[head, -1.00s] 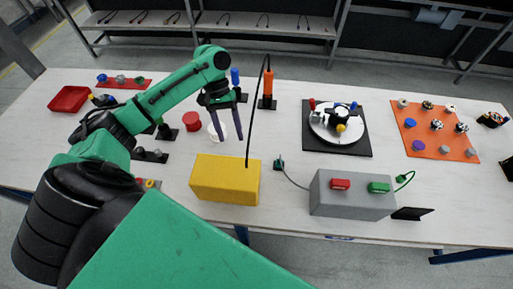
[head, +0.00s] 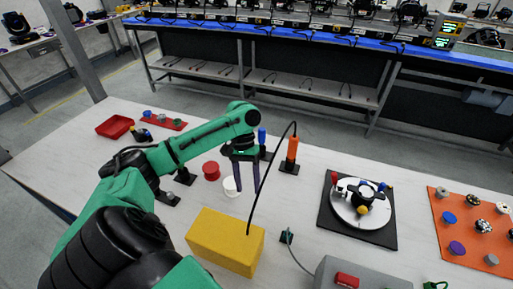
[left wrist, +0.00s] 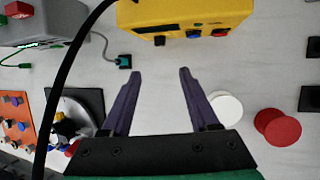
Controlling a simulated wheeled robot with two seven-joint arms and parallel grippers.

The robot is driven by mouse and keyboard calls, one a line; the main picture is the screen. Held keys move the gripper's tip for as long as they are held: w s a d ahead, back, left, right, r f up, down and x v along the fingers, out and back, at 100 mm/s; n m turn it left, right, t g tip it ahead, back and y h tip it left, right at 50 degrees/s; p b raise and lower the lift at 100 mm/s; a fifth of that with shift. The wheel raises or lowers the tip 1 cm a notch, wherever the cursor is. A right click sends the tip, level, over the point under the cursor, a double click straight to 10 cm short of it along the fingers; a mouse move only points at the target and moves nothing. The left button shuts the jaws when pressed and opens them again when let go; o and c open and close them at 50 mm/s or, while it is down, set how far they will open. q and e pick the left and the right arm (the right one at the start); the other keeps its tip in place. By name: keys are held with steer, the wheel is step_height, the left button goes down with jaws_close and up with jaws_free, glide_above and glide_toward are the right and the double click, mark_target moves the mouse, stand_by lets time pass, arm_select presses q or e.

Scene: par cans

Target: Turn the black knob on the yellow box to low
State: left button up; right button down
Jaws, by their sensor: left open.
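The yellow box (head: 225,242) stands near the front of the white table. In the left wrist view the yellow box (left wrist: 190,10) is at the top, and its face shows a black knob (left wrist: 159,41), a blue part (left wrist: 193,34) and a red part (left wrist: 220,32) in a row. The head view hides that face. My left gripper (head: 248,190) is open and empty, pointing down behind the box. In the left wrist view its fingertips (left wrist: 160,72) are apart, just short of the black knob and not touching it. The knob's setting is too small to read. My right gripper is not in view.
A black cable (head: 262,185) arches up from the box close to my left gripper. A white round item (head: 231,187) and a red cylinder (head: 211,171) stand nearby. A grey box (head: 350,275) is at the front right, an orange post (head: 291,150) behind.

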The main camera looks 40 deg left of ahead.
arm_select(q)
steer(key=x, duration=0.4)
steer(key=p+x, duration=0.1)
steer(key=x, duration=0.4)
steer(key=p+x, duration=0.1)
steer(key=x, duration=0.4)
steer(key=shift+s+d, duration=0.15)
steer(key=shift+s, duration=0.3)
jaws_close()
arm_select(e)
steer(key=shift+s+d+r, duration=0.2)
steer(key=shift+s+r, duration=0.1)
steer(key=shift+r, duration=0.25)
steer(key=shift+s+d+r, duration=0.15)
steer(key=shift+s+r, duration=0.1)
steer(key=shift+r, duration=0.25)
